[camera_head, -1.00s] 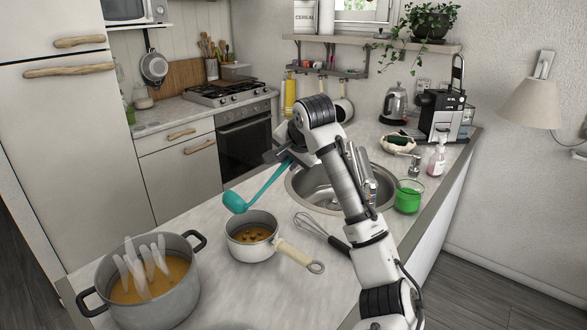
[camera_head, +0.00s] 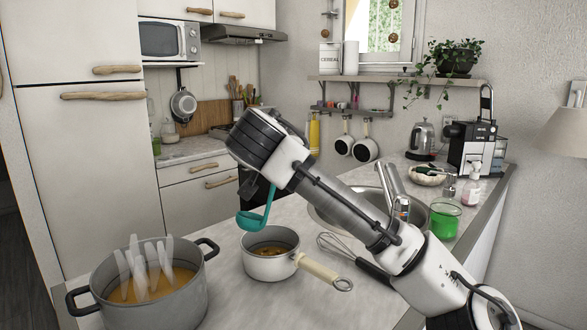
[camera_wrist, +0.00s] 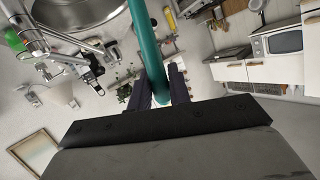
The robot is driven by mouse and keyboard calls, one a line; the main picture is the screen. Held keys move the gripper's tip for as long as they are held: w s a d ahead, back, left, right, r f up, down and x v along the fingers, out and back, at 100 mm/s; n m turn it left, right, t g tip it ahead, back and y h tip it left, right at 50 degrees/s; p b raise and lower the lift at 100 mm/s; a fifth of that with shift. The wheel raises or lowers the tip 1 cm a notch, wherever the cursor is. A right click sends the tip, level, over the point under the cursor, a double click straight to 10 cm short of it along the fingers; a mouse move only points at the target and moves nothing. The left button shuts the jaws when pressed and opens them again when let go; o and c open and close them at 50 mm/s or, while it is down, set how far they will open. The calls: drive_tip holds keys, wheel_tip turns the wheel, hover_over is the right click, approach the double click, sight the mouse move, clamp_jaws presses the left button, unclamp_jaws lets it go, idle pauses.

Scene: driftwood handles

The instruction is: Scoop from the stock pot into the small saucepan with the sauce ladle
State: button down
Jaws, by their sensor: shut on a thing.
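The teal sauce ladle (camera_head: 258,216) hangs from my gripper, its bowl low, just above and left of the small saucepan's far rim in the head view. My gripper (camera_wrist: 172,98) is shut on the ladle's handle, which also shows in the wrist view (camera_wrist: 147,45). In the head view the fingers are mostly hidden behind my arm. The small white saucepan (camera_head: 272,268) stands on the counter with brown contents and a cream handle pointing right. The grey stock pot (camera_head: 180,307) stands to its left, holding orange-brown soup with steam-like pale wisps above it. The ladle bowl's contents are not visible.
A whisk (camera_head: 345,248) lies right of the saucepan, partly under my arm. A sink (camera_head: 325,215) with a tap (camera_head: 400,205) is behind it. A green glass (camera_head: 445,220) stands at the right. The counter between pot and saucepan is clear.

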drive_tip(key=s+a+r+n+t+h+b, duration=0.1)
drive_tip(key=s+a+r+n+t+b, duration=0.1)
drive_tip(key=s+a+r+t+b, duration=0.1)
drive_tip(key=shift+s+a+r+b, duration=0.5)
drive_tip(key=shift+s+r+b, duration=0.05)
drive_tip(key=shift+r+b, duration=0.2)
drive_tip(key=shift+f, duration=0.1)
idle(0.3)
drive_tip(key=c, duration=2)
unclamp_jaws()
clamp_jaws()
drive_tip(key=shift+t, duration=0.3)
